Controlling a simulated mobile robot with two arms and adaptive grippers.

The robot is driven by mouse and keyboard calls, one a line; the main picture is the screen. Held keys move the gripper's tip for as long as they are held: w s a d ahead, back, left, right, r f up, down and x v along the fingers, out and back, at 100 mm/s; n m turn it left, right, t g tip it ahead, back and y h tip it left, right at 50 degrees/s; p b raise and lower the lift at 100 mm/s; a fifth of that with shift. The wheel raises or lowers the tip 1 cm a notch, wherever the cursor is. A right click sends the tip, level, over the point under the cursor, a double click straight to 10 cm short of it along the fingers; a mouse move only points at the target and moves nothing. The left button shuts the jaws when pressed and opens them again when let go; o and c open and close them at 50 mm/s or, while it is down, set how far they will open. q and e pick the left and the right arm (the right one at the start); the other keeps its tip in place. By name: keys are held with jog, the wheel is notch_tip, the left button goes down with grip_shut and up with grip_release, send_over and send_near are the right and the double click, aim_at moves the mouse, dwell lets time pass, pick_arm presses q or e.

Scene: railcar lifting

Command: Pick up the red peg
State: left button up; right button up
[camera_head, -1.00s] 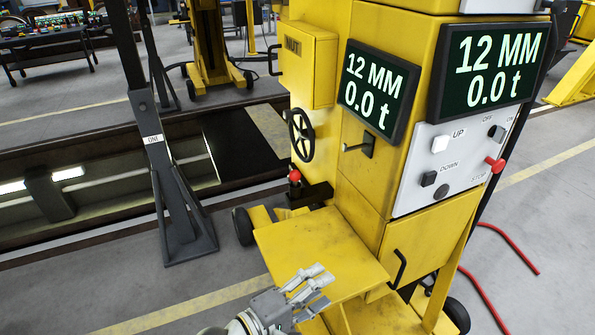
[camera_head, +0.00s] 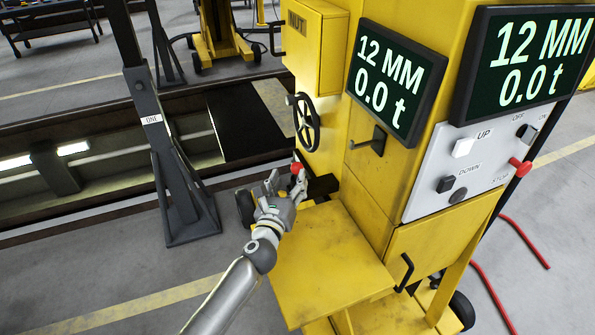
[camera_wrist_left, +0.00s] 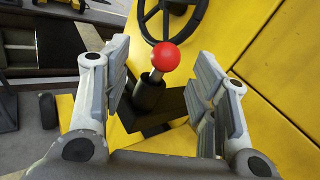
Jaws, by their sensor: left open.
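The red peg has a round red head (camera_head: 298,168) and stands upright in a black holder on the yellow lifting jack, below the handwheel. In the left wrist view its red ball (camera_wrist_left: 166,56) sits on a short metal shank in a black socket (camera_wrist_left: 148,91). My left gripper (camera_head: 284,180) is open and empty, right at the peg. In the left wrist view its fingers (camera_wrist_left: 160,92) stand to either side of the peg, with gaps on both sides. My right gripper is not in view.
The black handwheel (camera_head: 306,122) is just above the peg. The yellow platform (camera_head: 325,260) lies below and right of my left gripper. A grey support stand (camera_head: 178,190) is to the left, beside the pit. A metal hook (camera_head: 368,146) sticks out from the jack.

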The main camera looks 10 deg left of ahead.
aim_at(295, 171)
pick_arm(q)
jog(key=w, duration=0.4)
jog(key=w+d, duration=0.1)
jog(key=w, duration=0.1)
jog(key=shift+w, duration=0.2)
jog(key=shift+s+r, duration=0.1)
jog(key=shift+c, duration=0.8)
jog(key=c, duration=1)
